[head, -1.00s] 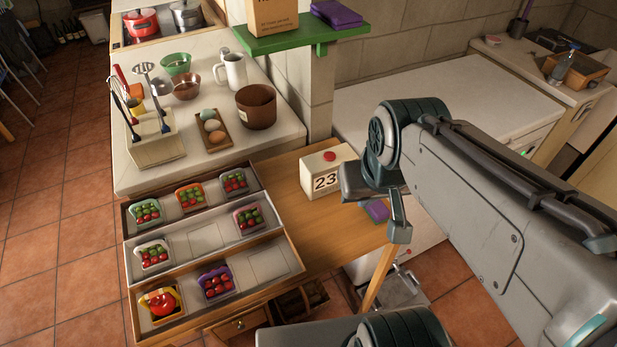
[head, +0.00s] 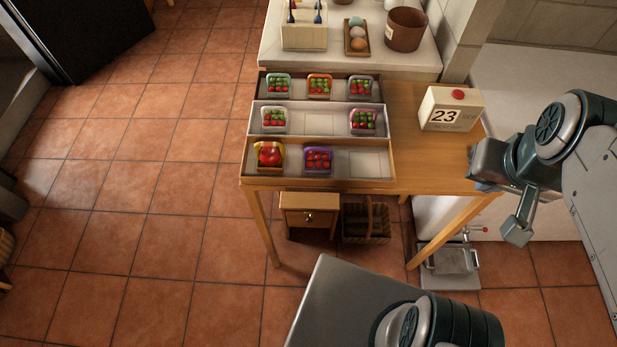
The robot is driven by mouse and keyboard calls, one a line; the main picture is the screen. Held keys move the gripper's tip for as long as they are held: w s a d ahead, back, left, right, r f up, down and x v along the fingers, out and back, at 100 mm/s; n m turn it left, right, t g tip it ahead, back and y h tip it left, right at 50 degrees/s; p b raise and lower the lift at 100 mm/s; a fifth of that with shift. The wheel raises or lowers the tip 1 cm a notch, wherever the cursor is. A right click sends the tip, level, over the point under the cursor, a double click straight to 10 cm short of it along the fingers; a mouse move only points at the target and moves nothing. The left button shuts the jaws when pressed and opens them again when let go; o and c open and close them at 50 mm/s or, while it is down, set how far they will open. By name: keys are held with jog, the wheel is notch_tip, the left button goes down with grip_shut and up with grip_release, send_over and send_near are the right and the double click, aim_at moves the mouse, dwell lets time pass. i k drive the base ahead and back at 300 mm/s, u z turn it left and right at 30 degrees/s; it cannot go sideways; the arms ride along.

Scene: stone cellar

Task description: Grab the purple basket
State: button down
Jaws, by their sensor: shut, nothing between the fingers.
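The purple basket (head: 318,170) holds red fruit and stands in the middle of the front row of the stepped display rack (head: 220,0). A yellow basket (head: 270,167) with a large red fruit stands to its left, and an empty marked square lies to its right. My gripper (head: 484,165) is at the right edge of the wooden table, well right of the basket and apart from it. It is shut and empty; its fingertips are hard to make out.
Several other fruit baskets fill the back rows; a pink-mauve one (head: 363,129) stands at the middle row's right. A calendar block (head: 451,109) stands between rack and gripper. A wooden drawer box (head: 308,213) and a wicker basket (head: 366,225) are below. The left floor is clear.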

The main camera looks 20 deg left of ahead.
aim_at(317, 160)
jog(key=u, duration=0.05)
jog(key=k, duration=0.15)
jog(key=u, duration=1.15)
jog(key=i, duration=0.5)
jog(key=u, duration=1.35)
jog(key=k, duration=0.95)
jog(key=z, duration=1.3)
jog(key=i, duration=0.5)
jog(key=u, duration=0.05)
